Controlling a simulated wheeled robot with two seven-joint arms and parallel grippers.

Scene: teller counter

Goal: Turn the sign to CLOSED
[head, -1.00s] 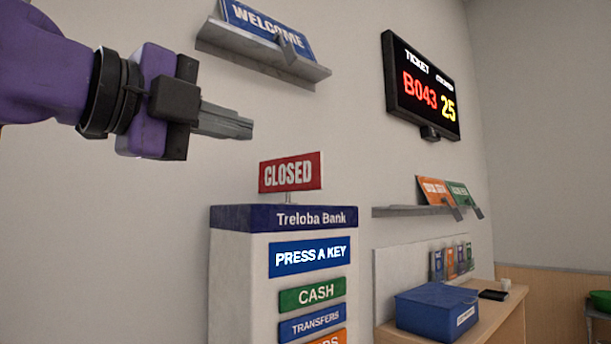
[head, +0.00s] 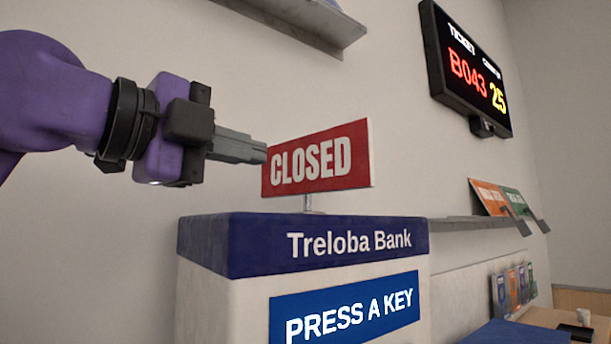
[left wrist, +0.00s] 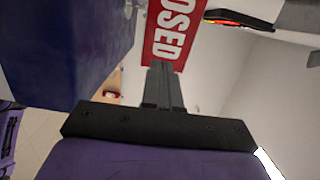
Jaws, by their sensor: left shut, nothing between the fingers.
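The red sign (head: 318,160) reads CLOSED in white letters and faces me. It stands on a short post on top of the Treloba Bank kiosk (head: 230,245). My left gripper (head: 264,152) is shut and empty, its fingertips by the sign's left edge; I cannot tell whether they touch it. In the left wrist view the shut fingers (left wrist: 161,68) point at the lower part of the sign (left wrist: 168,35), which is cut off by the frame. My right gripper is in no view.
A wall shelf (head: 300,25) is above the sign. A ticket display (head: 468,75) hangs on the wall at right. A lower shelf (head: 470,222) holds orange and green cards. A blue box (head: 515,333) is at bottom right.

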